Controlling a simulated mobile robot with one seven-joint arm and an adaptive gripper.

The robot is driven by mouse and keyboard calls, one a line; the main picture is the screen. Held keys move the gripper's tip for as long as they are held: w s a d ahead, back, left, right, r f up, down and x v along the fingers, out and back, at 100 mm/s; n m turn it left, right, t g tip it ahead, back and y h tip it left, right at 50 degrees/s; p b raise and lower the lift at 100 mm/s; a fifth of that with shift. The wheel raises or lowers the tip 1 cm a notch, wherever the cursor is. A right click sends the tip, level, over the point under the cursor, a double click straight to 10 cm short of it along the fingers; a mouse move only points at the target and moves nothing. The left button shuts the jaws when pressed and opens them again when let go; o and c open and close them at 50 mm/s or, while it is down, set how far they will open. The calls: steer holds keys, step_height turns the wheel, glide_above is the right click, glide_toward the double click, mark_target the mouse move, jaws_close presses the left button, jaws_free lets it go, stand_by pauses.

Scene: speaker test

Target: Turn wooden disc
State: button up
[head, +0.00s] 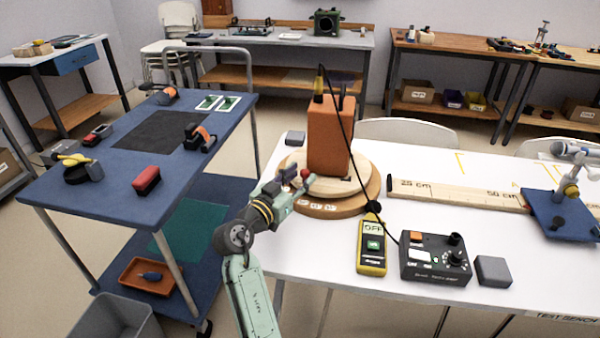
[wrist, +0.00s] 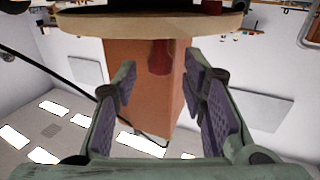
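The wooden disc (head: 350,188) lies on a wider round wooden base (head: 345,208) with white labels, on the white table. An orange box-shaped speaker (head: 330,135) stands upright on the disc. A red knob (head: 306,174) sits at the disc's left edge. My gripper (head: 292,183) is at that edge, close to the knob. In the wrist view, which looks upside down, the disc's edge (wrist: 130,24) is at the top and the red knob (wrist: 160,58) shows between the two spread fingers (wrist: 160,82). I see no finger touching the knob; its exact depth is unclear.
A black cable (head: 348,130) runs from the speaker's top towards a black control box (head: 436,259). A yellow meter (head: 372,246) stands near the base. A wooden ruler (head: 455,194) lies to the right. A blue cart (head: 120,190) stands left of the table.

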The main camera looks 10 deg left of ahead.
steer(key=shift+w+d, duration=0.1)
steer(key=shift+w, duration=0.15)
steer(key=shift+c, duration=0.5)
jaws_close()
stand_by(0.4)
